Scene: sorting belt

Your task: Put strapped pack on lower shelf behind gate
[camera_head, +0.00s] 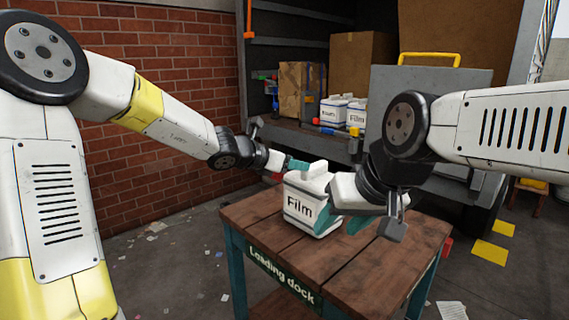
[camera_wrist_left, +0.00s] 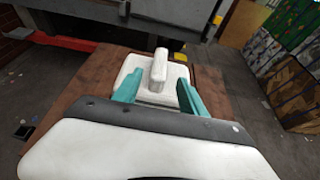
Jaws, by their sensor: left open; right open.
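A white pack labelled "Film" (camera_head: 309,205), with a raised handle or strap along its top, stands upright on the wooden table (camera_head: 270,238). My left gripper (camera_head: 300,165) is open at the pack's top from the far left side. In the left wrist view its teal fingers (camera_wrist_left: 159,80) stand apart on either side of the raised part of the pack. My right gripper (camera_head: 342,215) is open at the pack's right side; I cannot tell if it touches. A grey gate panel (camera_head: 455,78) with a yellow handle stands at the truck's back, partly hidden by my right arm.
The truck's cargo space holds a brown carton with dark bands (camera_head: 300,90), a larger carton (camera_head: 360,62) and more white "Film" packs (camera_head: 334,110). A brick wall (camera_head: 170,60) is at left. Paper scraps and yellow floor marks (camera_head: 490,252) lie around the table.

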